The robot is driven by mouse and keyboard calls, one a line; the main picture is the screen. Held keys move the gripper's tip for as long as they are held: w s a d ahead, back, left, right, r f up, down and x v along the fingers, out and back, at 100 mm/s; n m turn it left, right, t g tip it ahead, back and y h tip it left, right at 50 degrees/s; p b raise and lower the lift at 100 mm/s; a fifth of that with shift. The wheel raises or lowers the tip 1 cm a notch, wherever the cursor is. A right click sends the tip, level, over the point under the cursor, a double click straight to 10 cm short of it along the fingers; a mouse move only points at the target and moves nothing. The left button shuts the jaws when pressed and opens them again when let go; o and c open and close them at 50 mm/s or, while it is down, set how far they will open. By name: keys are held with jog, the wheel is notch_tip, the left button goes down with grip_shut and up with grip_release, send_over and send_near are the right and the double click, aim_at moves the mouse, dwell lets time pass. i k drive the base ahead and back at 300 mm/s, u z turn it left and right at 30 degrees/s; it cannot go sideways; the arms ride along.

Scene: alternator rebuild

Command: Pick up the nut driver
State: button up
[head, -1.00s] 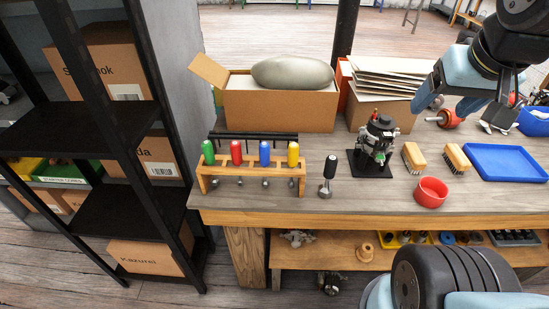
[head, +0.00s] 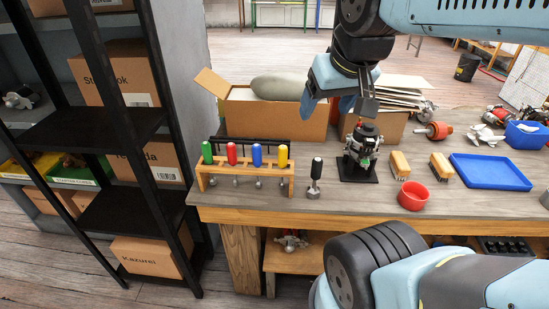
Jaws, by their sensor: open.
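Several driver-like tools with green, red, blue and yellow handles stand upright in a wooden rack (head: 245,186) at the left of the bench. A single black-handled tool (head: 316,172) stands upright on the bench just right of the rack. I cannot tell for sure which is the nut driver; the black-handled one stands apart. My gripper (head: 336,108) is open and points down in the head view, above the bench and behind and slightly right of the black-handled tool. Nothing shows between its fingers, and it is apart from the tools.
A black alternator assembly (head: 362,150) stands on a dark plate. An open cardboard box (head: 255,115) is behind the rack. The bench front before the rack is clear.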

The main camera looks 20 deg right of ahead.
aim_at(283, 149)
jog(key=z, duration=1.2)
jog(key=k, duration=0.4)
jog(key=u, duration=0.05)
